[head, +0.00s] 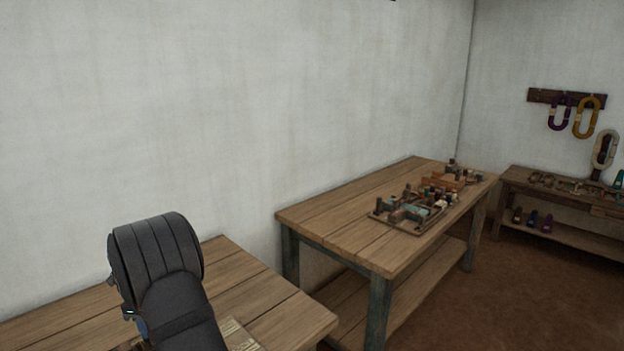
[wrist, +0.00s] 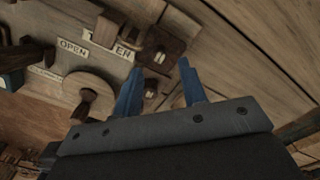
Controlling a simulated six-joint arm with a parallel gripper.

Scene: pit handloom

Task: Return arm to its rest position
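My gripper (wrist: 160,66) shows in the wrist view with its two blue fingers apart and nothing between them. It is over a wooden board (wrist: 98,58) that carries dark wooden fittings; whether it touches any is not clear. My dark grey arm (head: 165,275) rises at the lower left of the head view, in front of the near wooden table (head: 270,310). The gripper's fingers are hidden in the head view.
The board has an OPEN label (wrist: 73,48), a round disc with a peg (wrist: 90,92) and a dark block (wrist: 160,48). A second table (head: 340,215) bears a cluttered tray (head: 400,226). A low bench (head: 550,200) stands far right. A white wall (head: 230,100) is behind.

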